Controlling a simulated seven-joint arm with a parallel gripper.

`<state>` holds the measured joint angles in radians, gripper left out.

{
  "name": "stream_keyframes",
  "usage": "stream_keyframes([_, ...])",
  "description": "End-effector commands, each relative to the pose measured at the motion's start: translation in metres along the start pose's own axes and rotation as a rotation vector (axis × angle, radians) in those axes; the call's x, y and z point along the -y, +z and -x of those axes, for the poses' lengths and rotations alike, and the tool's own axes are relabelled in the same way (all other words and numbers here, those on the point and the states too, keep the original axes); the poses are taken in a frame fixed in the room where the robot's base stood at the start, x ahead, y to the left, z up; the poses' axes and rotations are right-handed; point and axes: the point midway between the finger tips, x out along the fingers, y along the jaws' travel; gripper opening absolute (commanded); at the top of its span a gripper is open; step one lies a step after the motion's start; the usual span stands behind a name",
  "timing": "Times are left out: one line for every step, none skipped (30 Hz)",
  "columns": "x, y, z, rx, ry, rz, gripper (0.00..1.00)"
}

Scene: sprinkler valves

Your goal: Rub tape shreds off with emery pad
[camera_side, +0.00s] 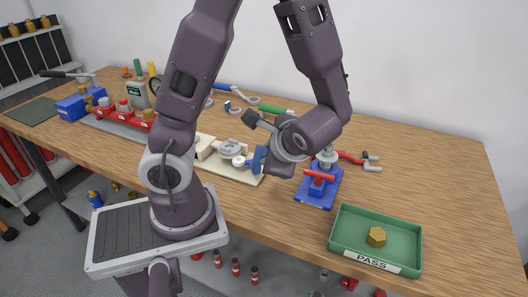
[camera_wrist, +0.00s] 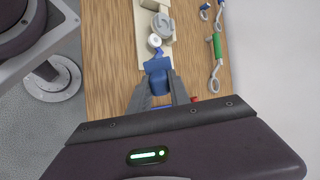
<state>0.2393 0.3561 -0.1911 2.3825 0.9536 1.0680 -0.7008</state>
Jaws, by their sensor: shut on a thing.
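My gripper (camera_side: 262,161) is low over the near edge of a cream board (camera_side: 245,177). In the wrist view its two grey fingers (camera_wrist: 158,84) are shut on a blue block (camera_wrist: 159,70), likely the emery pad's holder. The blue block also shows in the side view (camera_side: 257,159). Its far end is close to a white ring-shaped part (camera_wrist: 154,41) on the board; I cannot tell whether they touch. A grey round fitting (camera_wrist: 162,24) sits beyond the ring. Tape shreds are too small to make out.
A blue stand with a red-handled valve (camera_side: 319,181) is right of my gripper. A green PASS tray (camera_side: 345,222) holding a brass hex piece (camera_side: 376,236) is at the front right. Green-handled (camera_wrist: 217,46) and red-handled (camera_side: 352,158) tools lie behind. The right table end is clear.

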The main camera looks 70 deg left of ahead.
Motion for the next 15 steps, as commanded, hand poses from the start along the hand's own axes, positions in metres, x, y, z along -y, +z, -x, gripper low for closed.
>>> stream_keyframes([0.001,-0.007,0.0,0.025,-0.051,0.005,0.0])
stream_keyframes([0.003,-0.011,0.001,0.044,-0.087,0.014,0.0])
stream_keyframes([0.005,-0.018,0.002,0.068,-0.139,0.025,0.0])
stream_keyframes([0.008,-0.024,0.004,0.083,-0.181,0.03,0.0])
stream_keyframes([0.01,-0.03,0.007,0.094,-0.224,0.034,0.0])
stream_keyframes([0.014,-0.04,0.012,0.102,-0.284,0.033,0.0])
stream_keyframes([0.016,-0.048,0.017,0.103,-0.328,0.029,0.0])
stream_keyframes([0.018,-0.055,0.023,0.1,-0.368,0.024,0.0])
stream_keyframes([0.02,-0.063,0.03,0.092,-0.413,0.015,0.0])
stream_keyframes([0.021,-0.069,0.035,0.082,-0.444,0.007,0.0])
stream_keyframes([0.022,-0.073,0.04,0.073,-0.471,0.0,0.0])
stream_keyframes([0.023,-0.079,0.047,0.058,-0.503,-0.01,0.0])
stream_keyframes([0.023,-0.084,0.051,0.047,-0.526,-0.017,0.0])
stream_keyframes([0.023,-0.088,0.056,0.033,-0.547,-0.024,0.0])
stream_keyframes([0.023,-0.092,0.062,0.019,-0.573,-0.034,0.0])
